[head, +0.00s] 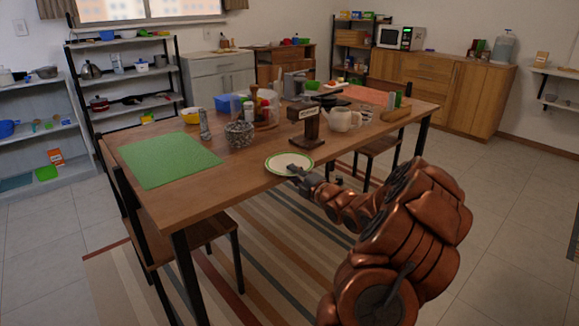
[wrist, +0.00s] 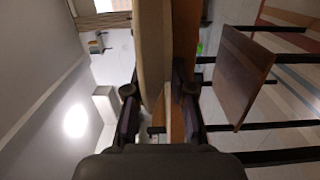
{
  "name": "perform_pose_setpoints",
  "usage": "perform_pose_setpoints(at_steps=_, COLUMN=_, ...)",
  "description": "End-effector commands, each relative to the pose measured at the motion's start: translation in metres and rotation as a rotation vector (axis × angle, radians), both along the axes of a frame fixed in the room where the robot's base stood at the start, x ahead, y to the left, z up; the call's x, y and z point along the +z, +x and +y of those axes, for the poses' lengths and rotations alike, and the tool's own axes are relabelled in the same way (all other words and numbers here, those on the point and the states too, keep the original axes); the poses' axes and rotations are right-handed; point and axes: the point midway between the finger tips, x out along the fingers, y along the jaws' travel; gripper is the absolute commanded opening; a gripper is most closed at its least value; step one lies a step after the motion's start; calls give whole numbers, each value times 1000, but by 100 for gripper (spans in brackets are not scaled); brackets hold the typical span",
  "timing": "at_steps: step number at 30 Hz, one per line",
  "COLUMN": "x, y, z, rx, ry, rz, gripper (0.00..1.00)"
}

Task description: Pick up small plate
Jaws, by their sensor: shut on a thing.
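The small plate (head: 281,163) is white with a green band near its rim. It is at the near edge of the wooden table (head: 200,185) in the head view. My gripper (head: 297,171) reaches it from the right and is shut on the plate's near right rim. In the wrist view the plate (wrist: 152,50) shows edge-on as a pale upright band between the two fingers of my gripper (wrist: 158,92). The table's edge (wrist: 186,35) runs close beside it. I cannot tell whether the plate touches the tabletop.
A dark wooden stand with a sign (head: 308,128) is just behind the plate, with a cream teapot (head: 343,120) to its right. A patterned jar (head: 239,134) and green placemat (head: 168,158) are to the left. A chair seat (wrist: 242,78) is close by in the wrist view.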

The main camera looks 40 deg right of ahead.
Motion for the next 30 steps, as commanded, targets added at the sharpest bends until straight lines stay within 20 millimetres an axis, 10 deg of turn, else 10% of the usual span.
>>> perform_pose_setpoints(at_steps=30, x=38, y=-22, z=11, rx=-1, ry=2, rz=1, gripper=0)
